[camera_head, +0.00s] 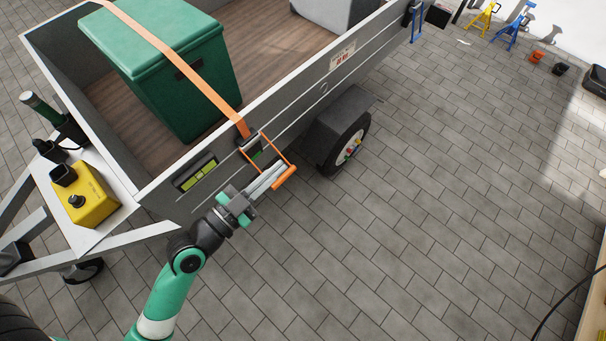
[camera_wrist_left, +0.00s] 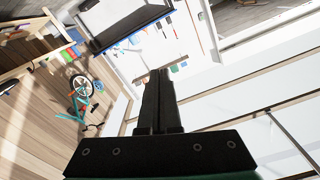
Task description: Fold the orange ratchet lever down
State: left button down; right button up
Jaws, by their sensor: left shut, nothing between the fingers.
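The orange ratchet lever (camera_head: 285,178) sticks out from the side wall of the grey trailer, its frame sloping outward and down to a thick orange grip. The orange strap (camera_head: 190,66) runs over a green box (camera_head: 165,60) to the ratchet at the wall's top edge. My left gripper (camera_head: 277,170) is shut and empty, with its fingertips at the lever's frame, close to the grip. I cannot tell whether they touch it. The left wrist view shows the shut fingers (camera_wrist_left: 158,95) but no clear view of the lever. My right gripper is not in view.
The trailer's side wall (camera_head: 310,85) stands behind the lever, with a wheel (camera_head: 346,142) to the right. A yellow box (camera_head: 85,198) sits on the trailer's front at the left. The paved floor (camera_head: 420,220) to the right is clear.

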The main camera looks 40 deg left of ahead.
pick_arm(q)
jog(key=s+f+n+g+y, duration=0.1)
jog(key=s+f+n+g, duration=0.15)
jog(key=s+f, duration=0.5)
send_over(279, 182)
jog(key=s+d, duration=0.1)
jog(key=d, duration=0.1)
notch_tip(279, 182, down, 2)
jog(key=shift+m, duration=0.25)
jog(key=f, duration=0.1)
jog(key=a+f+b, duration=0.1)
jog(key=f+b, duration=0.1)
jog(key=shift+w+a+f, duration=0.15)
jog(key=shift+w+f, duration=0.2)
jog(key=shift+f, duration=0.05)
jog(key=shift+s+a+f+b, duration=0.1)
jog(key=shift+f+b, duration=0.15)
jog(key=shift+b, duration=0.1)
jog(key=shift+f+m+y+b, duration=0.3)
jog(key=shift+f+y+b, duration=0.1)
jog(key=shift+a, duration=0.1)
